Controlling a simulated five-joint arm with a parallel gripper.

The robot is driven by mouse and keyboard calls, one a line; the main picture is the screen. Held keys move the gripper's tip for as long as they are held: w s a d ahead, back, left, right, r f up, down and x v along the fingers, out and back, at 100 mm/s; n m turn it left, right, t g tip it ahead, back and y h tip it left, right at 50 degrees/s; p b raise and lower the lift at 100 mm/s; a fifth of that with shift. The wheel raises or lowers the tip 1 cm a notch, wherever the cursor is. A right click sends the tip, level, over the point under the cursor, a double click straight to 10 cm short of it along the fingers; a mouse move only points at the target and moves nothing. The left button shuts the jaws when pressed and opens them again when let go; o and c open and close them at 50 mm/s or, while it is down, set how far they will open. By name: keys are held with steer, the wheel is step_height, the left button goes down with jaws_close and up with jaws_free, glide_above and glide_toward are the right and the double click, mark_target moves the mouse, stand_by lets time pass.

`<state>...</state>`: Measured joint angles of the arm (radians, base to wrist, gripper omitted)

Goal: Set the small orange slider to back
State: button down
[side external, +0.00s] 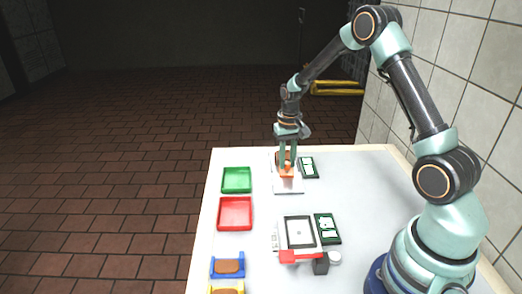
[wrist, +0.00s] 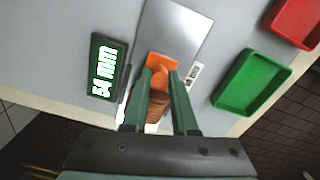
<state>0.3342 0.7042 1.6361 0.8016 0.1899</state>
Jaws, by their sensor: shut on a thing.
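The small orange slider (wrist: 161,62) sits on a grey metal plate (wrist: 185,30) in the wrist view. In the side external view the orange slider (side external: 286,171) shows low between the finger tips, on the pale plate (side external: 288,188) near the table's far end. My gripper (wrist: 160,75) points down over the plate and is shut on the slider, one green finger on each side. My gripper (side external: 287,168) hides part of the slider in the side view. A brown ridged thing (wrist: 157,108) lies just behind the slider, between the fingers.
A green-framed display (wrist: 106,68) reading what looks like "54 mm" lies beside the plate. A green tray (side external: 236,180) and a red tray (side external: 235,213) stand to the left. A white device (side external: 283,237), another green-framed display (side external: 327,229) and a blue tray (side external: 227,266) are nearer the front.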

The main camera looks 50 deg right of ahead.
stand_by(0.7)
steer(key=shift+s+a, duration=1.1)
steer(key=c, duration=0.7)
jaws_free()
steer(key=shift+w+r, duration=0.1)
steer(key=shift+r, duration=0.35)
step_height(320, 180, up, 11)
